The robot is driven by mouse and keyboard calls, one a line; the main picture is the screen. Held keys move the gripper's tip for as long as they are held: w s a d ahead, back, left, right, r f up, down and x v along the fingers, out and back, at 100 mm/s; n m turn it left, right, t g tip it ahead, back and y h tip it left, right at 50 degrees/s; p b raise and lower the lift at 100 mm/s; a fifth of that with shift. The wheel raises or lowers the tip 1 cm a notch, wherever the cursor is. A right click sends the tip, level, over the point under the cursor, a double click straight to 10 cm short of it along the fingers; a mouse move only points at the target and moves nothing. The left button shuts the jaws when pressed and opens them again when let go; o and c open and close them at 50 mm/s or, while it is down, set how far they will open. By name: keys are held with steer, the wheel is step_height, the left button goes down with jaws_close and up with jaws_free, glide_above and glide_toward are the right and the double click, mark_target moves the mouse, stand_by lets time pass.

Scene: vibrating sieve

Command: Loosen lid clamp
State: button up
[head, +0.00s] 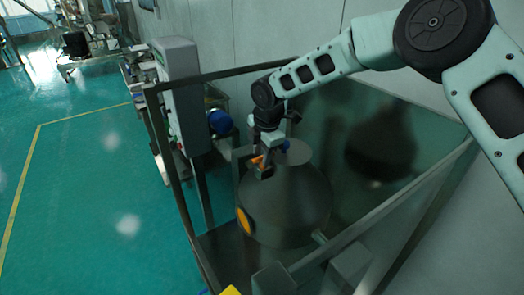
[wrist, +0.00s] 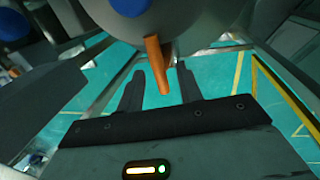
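The sieve (head: 290,205) is a dark grey, cone-shaped vessel inside a metal frame. An orange clamp handle (head: 257,160) shows near its top, partly hidden by my gripper (head: 264,168). In the wrist view the orange handle (wrist: 157,65) hangs down from the grey vessel (wrist: 205,25) at the top of the picture. The two dark fingers of my gripper (wrist: 160,75) stand on either side of the handle's lower end, with teal floor visible in the gaps. The gripper is open. I cannot tell how deep the handle lies between the fingers.
Frame rails (head: 390,195) surround the vessel. A grey control cabinet (head: 181,95) stands at the left, with a blue round part (head: 220,122) beside it. A pale wall (head: 285,30) is behind. The green floor (head: 90,200) at the left is clear.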

jaws_close()
steer(key=shift+m+b, duration=0.3)
steer(key=shift+b, duration=0.05)
steer(key=m+b, duration=0.2)
steer(key=shift+a+f+m+h, duration=0.15)
steer(key=shift+a+m+h, duration=0.05)
steer(key=shift+m+h, duration=0.1)
steer(key=m+b, duration=0.1)
steer(key=m, duration=0.1)
steer(key=shift+w+m+b, duration=0.1)
steer(key=shift+m+b, duration=0.3)
steer(key=m, duration=0.3)
steer(key=m+h+b, duration=0.1)
steer(key=m, duration=0.2)
steer(key=shift+w+a+r+h, duration=0.15)
steer(key=shift+w+r+h, duration=0.05)
steer(key=shift+h, duration=0.1)
steer(key=m, duration=0.5)
steer(key=shift+w+m+g+h+p, duration=0.2)
steer(key=shift+m+g+h+p, duration=0.1)
steer(key=shift+m+h+p, duration=0.1)
